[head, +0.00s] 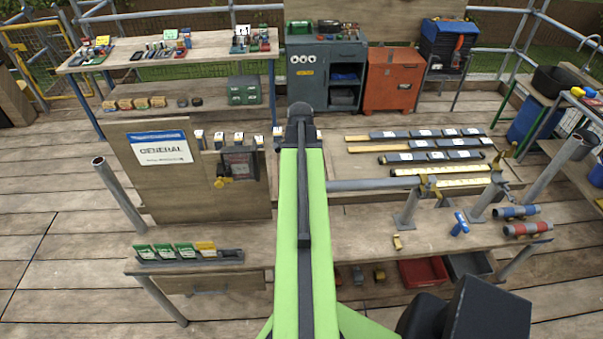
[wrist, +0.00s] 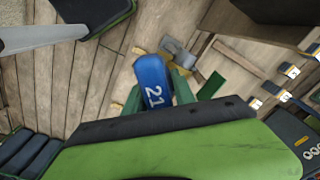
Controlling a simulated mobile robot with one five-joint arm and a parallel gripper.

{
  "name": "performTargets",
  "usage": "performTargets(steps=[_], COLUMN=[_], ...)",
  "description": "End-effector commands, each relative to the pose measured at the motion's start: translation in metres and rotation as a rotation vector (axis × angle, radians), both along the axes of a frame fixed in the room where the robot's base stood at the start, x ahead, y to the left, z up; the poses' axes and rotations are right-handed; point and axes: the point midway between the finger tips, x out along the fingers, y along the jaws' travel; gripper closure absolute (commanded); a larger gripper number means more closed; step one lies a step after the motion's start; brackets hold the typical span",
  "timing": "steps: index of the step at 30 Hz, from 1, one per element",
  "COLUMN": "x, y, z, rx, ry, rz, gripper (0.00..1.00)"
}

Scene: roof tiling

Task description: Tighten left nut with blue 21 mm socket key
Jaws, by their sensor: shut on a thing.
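The blue key (wrist: 152,80) marked 21 is in the wrist view, between the green fingers of my gripper (wrist: 158,90). My gripper is shut on it. The key's far end and its socket cannot be made out. In the head view my green arm reaches away up the middle and hides the gripper and key. A grey horizontal pipe (head: 375,184) lies along the bench, with brass-coloured fittings (head: 428,186) near its right end. I cannot make out which part is the left nut in either view.
An orange cabinet (head: 391,80) stands behind. Open deck (head: 50,200) lies left.

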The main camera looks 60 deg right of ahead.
Motion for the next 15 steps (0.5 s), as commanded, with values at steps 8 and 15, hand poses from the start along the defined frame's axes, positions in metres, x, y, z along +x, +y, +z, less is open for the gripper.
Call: performTargets(steps=[8,15], x=[0.000,0.000], y=[0.000,0.000], z=[-0.003,-0.015], rx=[-0.003,-0.003], ry=[0.002,0.002], rz=[0.007,0.007], gripper=[1.00,1.00])
